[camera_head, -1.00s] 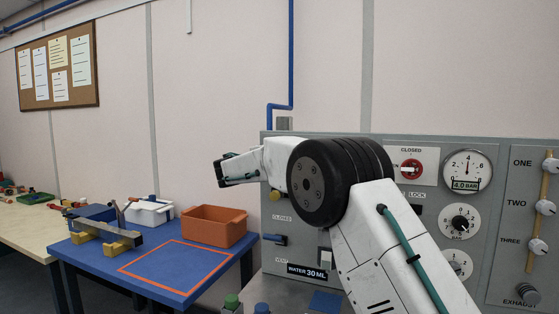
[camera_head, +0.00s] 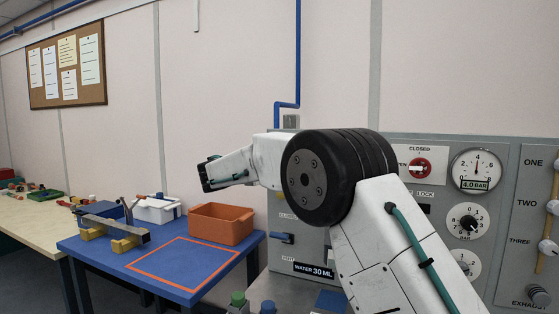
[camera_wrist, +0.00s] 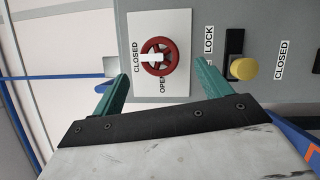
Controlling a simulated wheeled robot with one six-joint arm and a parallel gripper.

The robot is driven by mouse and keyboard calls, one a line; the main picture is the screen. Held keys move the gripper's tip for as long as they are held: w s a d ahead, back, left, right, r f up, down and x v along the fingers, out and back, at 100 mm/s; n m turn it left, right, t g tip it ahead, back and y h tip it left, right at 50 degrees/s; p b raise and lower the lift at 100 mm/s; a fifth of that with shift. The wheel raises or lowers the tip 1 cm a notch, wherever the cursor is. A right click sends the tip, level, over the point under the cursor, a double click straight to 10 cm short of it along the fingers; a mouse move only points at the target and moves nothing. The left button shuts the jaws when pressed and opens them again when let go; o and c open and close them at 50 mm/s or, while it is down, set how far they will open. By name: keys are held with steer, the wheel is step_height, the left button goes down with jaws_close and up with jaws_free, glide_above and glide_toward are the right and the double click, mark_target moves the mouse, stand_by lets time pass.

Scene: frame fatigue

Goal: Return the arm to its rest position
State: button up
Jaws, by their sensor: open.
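My arm stretches across the right half of the head view, with its black joint in front of the grey panel. My gripper (camera_head: 206,174) is at the left end of the arm, raised above the blue table, and touches nothing there. In the wrist view my gripper (camera_wrist: 160,85) shows two green fingers spread apart with nothing between them. Beyond the fingers is a red round valve knob (camera_wrist: 168,50) on a white plate marked CLOSED and OPEN. The fingers are apart from it.
A grey panel (camera_head: 450,150) with gauges and knobs stands at the right, partly hidden by my arm. The blue table (camera_head: 100,262) holds an orange bin (camera_head: 222,226), a white box (camera_head: 155,212) and a metal bar on yellow supports (camera_head: 118,232). A yellow knob (camera_wrist: 243,68) is beside the red one.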

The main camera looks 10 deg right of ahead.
steer(key=shift+s+a, duration=0.25)
steer(key=shift+a, duration=0.15)
steer(key=s+d+f+g+y, duration=0.2)
steer(key=s+f, duration=0.2)
steer(key=f, duration=0.5)
steer(key=s+d+f+m+g+y, duration=0.1)
steer(key=s+d+f+g+y, duration=0.25)
steer(key=s, duration=0.75)
steer(key=s+d+f+m+g+y, duration=0.1)
steer(key=s+y, duration=0.4)
steer(key=s, duration=1.6)
steer(key=s+d+f+m+g+y, duration=0.2)
steer(key=s+d+f+m+y, duration=0.1)
steer(key=s, duration=1.9)
steer(key=shift+d+f+m+y, duration=0.15)
steer(key=shift+f+m+y, duration=0.35)
steer(key=shift+m+y, duration=1)
